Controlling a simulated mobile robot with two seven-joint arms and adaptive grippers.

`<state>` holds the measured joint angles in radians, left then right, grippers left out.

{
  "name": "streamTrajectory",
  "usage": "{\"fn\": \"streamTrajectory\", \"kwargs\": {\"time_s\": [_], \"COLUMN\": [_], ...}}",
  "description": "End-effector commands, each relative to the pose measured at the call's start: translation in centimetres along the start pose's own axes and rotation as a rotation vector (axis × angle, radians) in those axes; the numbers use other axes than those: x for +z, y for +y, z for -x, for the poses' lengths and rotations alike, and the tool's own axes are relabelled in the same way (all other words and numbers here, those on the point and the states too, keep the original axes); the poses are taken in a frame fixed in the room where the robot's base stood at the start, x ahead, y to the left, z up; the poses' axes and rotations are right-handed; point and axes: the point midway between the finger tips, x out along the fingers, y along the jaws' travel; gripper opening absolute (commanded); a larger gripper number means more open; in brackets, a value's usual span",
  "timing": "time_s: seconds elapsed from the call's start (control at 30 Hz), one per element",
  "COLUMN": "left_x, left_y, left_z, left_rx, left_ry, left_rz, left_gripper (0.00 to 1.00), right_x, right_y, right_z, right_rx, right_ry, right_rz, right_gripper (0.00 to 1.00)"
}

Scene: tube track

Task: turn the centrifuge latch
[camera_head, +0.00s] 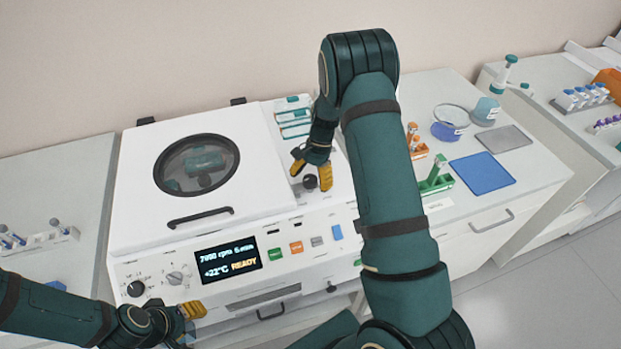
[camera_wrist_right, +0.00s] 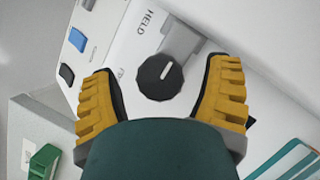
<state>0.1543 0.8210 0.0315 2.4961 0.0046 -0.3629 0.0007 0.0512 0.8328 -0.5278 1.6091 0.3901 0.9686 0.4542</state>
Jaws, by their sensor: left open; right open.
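The centrifuge (camera_head: 130,215) is a white box with its lid down and a round window in the lid. The latch is a black ribbed knob (camera_head: 310,182) with a white pointer line, on the panel right of the lid. In the right wrist view the knob (camera_wrist_right: 160,77) sits between the open yellow fingers of my right gripper (camera_wrist_right: 162,100), apart from both. The word HELD shows beside it. In the head view my right gripper (camera_head: 311,176) is over the knob from above. My left gripper (camera_head: 192,318) is low at the front left, open and empty.
The front panel has a display (camera_head: 230,260) reading READY, a green button (camera_head: 275,253) and an orange button (camera_head: 296,247). To the right are a green rack (camera_head: 437,182), an orange rack (camera_head: 415,148) and a blue mat (camera_head: 482,174). A lid handle (camera_head: 200,217) sticks up.

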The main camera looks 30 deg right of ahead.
Motion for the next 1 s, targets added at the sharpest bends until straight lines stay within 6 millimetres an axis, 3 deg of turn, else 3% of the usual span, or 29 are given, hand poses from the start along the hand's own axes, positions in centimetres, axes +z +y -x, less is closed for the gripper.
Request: {"fn": "streamTrajectory", "kwargs": {"time_s": [0.1, 0.3, 0.67, 1.0], "left_x": [0.0, 0.0, 0.01, 0.05], "left_y": [0.0, 0.0, -0.02, -0.13], "left_z": [0.0, 0.0, -0.04, -0.38], "left_rx": [0.0, 0.0, 0.0, -0.001], "left_ry": [0.0, 0.0, 0.0, 0.0], "left_rz": [0.0, 0.0, 0.0, 0.0], "left_gripper": [0.47, 0.47, 0.47, 0.47], "right_x": [0.01, 0.01, 0.01, 0.01], "right_y": [0.01, 0.01, 0.02, -0.04], "right_z": [0.0, 0.01, -0.02, -0.09], "right_rx": [0.0, 0.001, 0.01, 0.082], "right_ry": [0.0, -0.001, -0.001, -0.003], "right_rz": [0.0, 0.0, 0.02, 0.195], "right_gripper": [0.78, 0.09, 0.08, 0.08]}}
